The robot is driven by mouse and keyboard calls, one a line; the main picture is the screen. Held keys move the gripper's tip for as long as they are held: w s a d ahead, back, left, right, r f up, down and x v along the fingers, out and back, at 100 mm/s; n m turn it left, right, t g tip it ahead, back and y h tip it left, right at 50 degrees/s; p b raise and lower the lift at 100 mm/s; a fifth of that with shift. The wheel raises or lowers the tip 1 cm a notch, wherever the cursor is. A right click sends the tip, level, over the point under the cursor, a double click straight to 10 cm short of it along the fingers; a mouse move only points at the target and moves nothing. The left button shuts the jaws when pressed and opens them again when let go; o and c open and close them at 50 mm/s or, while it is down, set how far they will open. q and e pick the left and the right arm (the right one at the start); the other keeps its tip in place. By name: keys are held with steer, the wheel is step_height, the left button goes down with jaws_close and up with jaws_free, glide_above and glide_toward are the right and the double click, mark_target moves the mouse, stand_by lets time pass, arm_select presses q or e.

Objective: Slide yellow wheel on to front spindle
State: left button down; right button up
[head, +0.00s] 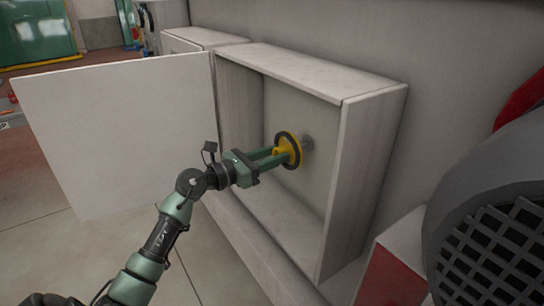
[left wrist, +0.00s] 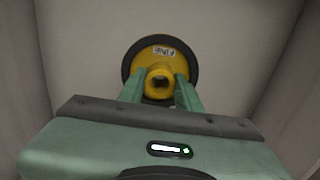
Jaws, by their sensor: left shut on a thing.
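The yellow wheel (head: 289,151) has a dark rim and is inside the open white cabinet (head: 375,92). My left gripper (head: 284,153) is shut on its yellow hub. In the left wrist view the wheel (left wrist: 160,53) faces me with a label reading "FINE", and the left gripper (left wrist: 160,92) has a finger on each side of the hub. A grey spindle end (head: 307,143) shows just behind the wheel in the head view. I cannot tell whether the wheel is around the spindle or only in front of it. My right gripper is not in view.
The cabinet door (head: 120,130) stands open to the left, close beside my left arm. Cabinet walls surround the gripper on the sides. A grey motor housing with a black grille (head: 495,250) stands at the right. The floor at lower left is clear.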

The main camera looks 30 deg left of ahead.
mark_target(290, 150)
arm_select(q)
steer(key=shift+x, duration=3)
steer(key=c, duration=0.9)
jaws_free()
steer(key=shift+s+a+f, duration=0.15)
steer(key=shift+s, duration=0.15)
steer(key=b+v, duration=0.2)
steer(key=v, duration=0.5)
steer(key=shift+b, duration=0.4)
steer(key=shift+s, duration=0.1)
